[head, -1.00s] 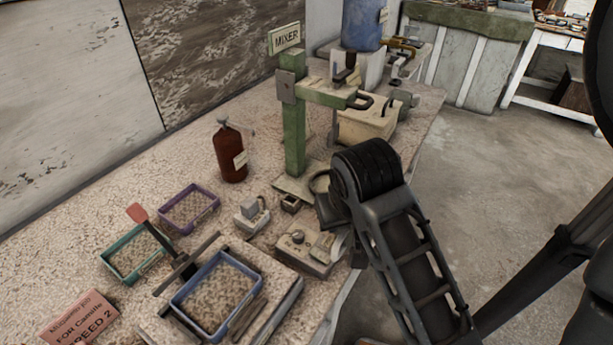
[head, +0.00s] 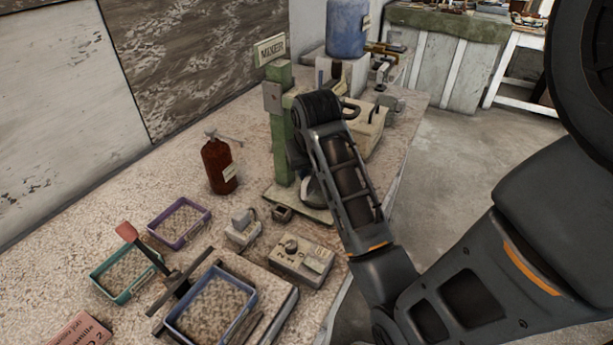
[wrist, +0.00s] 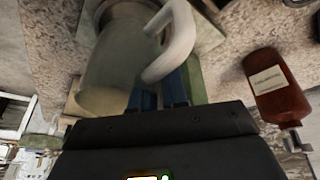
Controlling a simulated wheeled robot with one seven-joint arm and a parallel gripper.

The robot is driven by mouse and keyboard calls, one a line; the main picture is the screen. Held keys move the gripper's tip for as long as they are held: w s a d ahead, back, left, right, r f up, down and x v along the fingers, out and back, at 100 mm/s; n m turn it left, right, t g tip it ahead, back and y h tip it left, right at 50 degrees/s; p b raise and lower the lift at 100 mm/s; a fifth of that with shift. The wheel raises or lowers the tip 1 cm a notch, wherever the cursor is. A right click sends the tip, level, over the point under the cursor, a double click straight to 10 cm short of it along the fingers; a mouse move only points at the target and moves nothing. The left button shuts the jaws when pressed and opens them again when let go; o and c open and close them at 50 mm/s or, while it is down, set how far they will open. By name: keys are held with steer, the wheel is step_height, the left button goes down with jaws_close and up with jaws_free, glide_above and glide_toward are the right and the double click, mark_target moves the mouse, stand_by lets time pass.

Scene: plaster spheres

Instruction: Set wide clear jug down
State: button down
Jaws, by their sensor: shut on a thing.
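The wide clear jug (wrist: 118,60) fills the upper middle of the wrist view, a greyish see-through body with a thick white handle (wrist: 172,50). My gripper (wrist: 160,95), with blue fingers, is shut on the jug at its handle side. In the head view my own forearm and wrist cover most of the jug and the gripper. The green mixer stand (head: 281,140) is just left of my wrist, with its flat base (head: 283,197) on the bench. I cannot tell whether the jug touches that base.
A red-brown bottle (head: 218,165) stands left of the mixer; it also shows in the wrist view (wrist: 278,90). A control box (head: 303,260), a small scale-like block (head: 242,230), a purple tray (head: 180,223), a teal tray (head: 125,272) and a blue tray (head: 211,305) crowd the front.

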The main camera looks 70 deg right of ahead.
steer(key=shift+w+d, duration=0.1)
steer(key=shift+d, duration=0.15)
steer(key=shift+f, duration=1.75)
steer(key=shift+f, duration=0.1)
steer(key=c, duration=1.1)
jaws_free()
steer(key=v, duration=0.5)
steer(key=shift+a+r, duration=0.1)
steer(key=shift+r, duration=0.2)
steer(key=s+a, duration=0.1)
steer(key=a, duration=0.2)
steer(key=s+a+b, duration=0.1)
steer(key=s+a, duration=0.1)
steer(key=a, duration=0.2)
steer(key=s+a+b, duration=0.1)
steer(key=s+a, duration=0.1)
steer(key=a, duration=0.1)
steer(key=shift+s+a+f, duration=0.15)
steer(key=shift+s+a, duration=0.1)
